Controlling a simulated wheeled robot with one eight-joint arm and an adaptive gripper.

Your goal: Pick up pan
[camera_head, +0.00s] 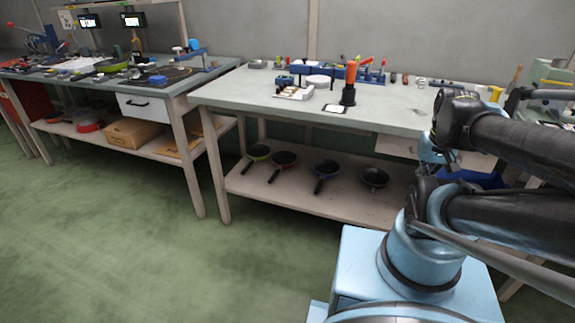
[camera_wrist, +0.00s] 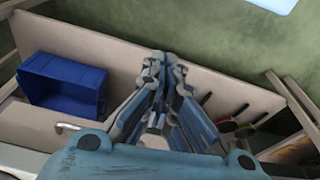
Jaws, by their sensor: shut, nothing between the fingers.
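Several pans stand in a row on the low shelf under the right workbench in the head view: a green-rimmed pan (camera_head: 259,152), a reddish pan (camera_head: 284,159), a dark pan with a bluish rim (camera_head: 326,169) and a dark pan (camera_head: 373,178) at the right end. Handles of the left three point toward the front. My gripper (camera_wrist: 158,62) is shut and empty, apart from the pans. Its fingertips do not show in the head view.
A blue bin (camera_wrist: 62,84) sits on the shelf left of my gripper in the wrist view. The right workbench (camera_head: 225,93) carries tools above the shelf. Its front leg (camera_head: 222,192) stands left of the pans. A second workbench (camera_head: 205,72) is at left. Green floor in front is clear.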

